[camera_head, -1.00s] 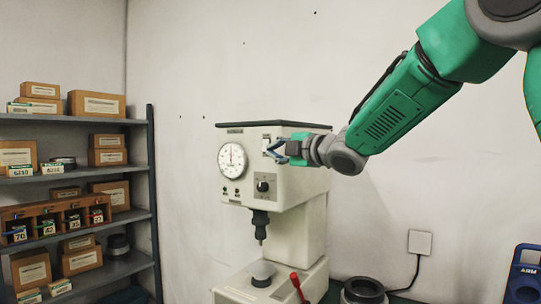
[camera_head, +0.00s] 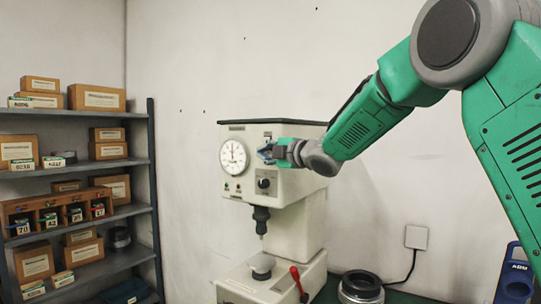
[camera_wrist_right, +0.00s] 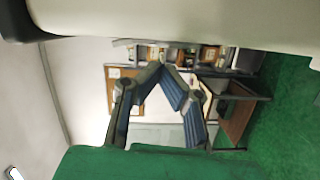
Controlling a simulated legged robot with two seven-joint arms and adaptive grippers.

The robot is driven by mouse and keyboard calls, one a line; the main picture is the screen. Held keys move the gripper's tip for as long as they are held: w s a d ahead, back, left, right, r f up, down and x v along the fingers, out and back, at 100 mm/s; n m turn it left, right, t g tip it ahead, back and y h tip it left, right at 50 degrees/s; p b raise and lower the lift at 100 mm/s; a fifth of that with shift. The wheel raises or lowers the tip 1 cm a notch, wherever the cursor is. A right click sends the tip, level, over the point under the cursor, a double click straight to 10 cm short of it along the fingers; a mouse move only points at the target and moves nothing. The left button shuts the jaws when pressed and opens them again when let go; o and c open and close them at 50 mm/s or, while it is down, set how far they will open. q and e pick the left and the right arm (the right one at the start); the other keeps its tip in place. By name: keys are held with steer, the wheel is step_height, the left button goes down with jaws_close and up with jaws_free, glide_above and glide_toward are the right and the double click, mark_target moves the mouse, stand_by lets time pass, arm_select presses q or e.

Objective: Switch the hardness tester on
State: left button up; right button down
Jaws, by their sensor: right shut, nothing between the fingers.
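The hardness tester (camera_head: 290,215) is a cream machine with a dark top, standing on the bench in the head view. Its front carries a round dial (camera_head: 233,157), a black knob (camera_head: 263,183) and small indicator lights. My right gripper (camera_head: 265,153) is at the upper right of the front panel, right of the dial and above the knob. It covers the panel part where a pale switch plate showed earlier; whether it touches cannot be told. In the right wrist view its blue-padded fingers (camera_wrist_right: 157,70) meet at the tips, shut and empty. My left gripper is out of view.
A red-handled lever (camera_head: 298,279) stands at the tester's base, with a dark ring (camera_head: 361,287) to its right. A blue object (camera_head: 515,275) is at the far right. A shelf (camera_head: 75,218) with boxes stands left. The wall socket (camera_head: 418,237) has a cable.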

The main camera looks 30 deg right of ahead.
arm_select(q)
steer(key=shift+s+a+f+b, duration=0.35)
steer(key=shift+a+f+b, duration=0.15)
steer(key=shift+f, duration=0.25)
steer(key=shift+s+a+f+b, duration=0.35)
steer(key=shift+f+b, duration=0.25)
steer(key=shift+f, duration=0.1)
arm_select(e)
steer(key=s+a, duration=0.1)
steer(key=s, duration=1)
steer(key=shift+a+r, duration=0.2)
steer(key=shift+a, duration=0.05)
